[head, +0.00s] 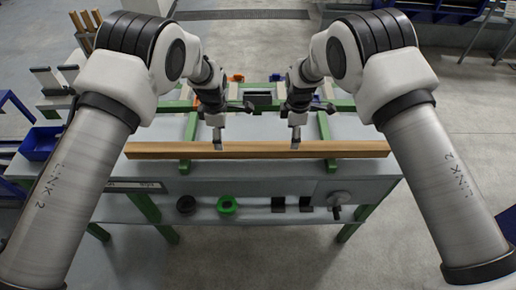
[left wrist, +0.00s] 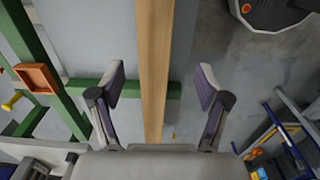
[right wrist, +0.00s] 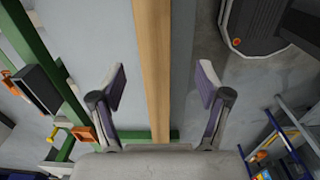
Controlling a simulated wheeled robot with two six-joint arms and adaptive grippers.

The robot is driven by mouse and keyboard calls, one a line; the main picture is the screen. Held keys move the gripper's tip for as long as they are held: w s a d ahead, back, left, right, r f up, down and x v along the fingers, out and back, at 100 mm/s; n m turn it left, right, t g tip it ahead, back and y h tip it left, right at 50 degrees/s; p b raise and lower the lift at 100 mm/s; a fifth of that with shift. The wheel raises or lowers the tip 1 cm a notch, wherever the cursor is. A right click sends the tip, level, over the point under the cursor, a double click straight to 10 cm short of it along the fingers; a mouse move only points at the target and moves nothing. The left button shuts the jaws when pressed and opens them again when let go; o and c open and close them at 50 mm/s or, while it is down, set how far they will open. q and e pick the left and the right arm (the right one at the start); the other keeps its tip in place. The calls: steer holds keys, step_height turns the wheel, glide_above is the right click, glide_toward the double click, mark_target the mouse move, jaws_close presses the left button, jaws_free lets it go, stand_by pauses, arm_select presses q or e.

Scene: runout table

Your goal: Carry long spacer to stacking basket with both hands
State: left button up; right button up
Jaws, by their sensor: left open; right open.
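The long spacer, a straight wooden bar (head: 258,150), lies level across the green rails of the runout table (head: 270,187). My left gripper (head: 218,142) is open above the bar, left of its middle. My right gripper (head: 295,140) is open above it, right of the middle. In the left wrist view the bar (left wrist: 154,60) runs between the spread fingers (left wrist: 160,88). I cannot make out a stacking basket for certain.
A blue bin (head: 40,143) stands left of the table. A green ring (head: 227,205) and a dark round part (head: 186,205) sit along the table's near side. A blue rack (head: 445,10) stands at the far right. Open floor lies right of the table.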

arm_select(q)
steer(key=f, duration=0.4)
steer(key=w+f, duration=0.1)
steer(key=f, duration=0.2)
arm_select(e)
steer(key=f, duration=0.4)
steer(key=w+f, duration=0.1)
steer(key=f, duration=0.2)
arm_select(q)
steer(key=shift+s+f, duration=0.1)
steer(key=shift+f, duration=0.4)
arm_select(e)
steer(key=shift+s+f, duration=0.1)
steer(key=shift+f, duration=0.4)
arm_select(q)
steer(key=shift+f, duration=0.15)
arm_select(e)
steer(key=shift+f, duration=0.15)
arm_select(q)
jaws_close()
arm_select(e)
jaws_close()
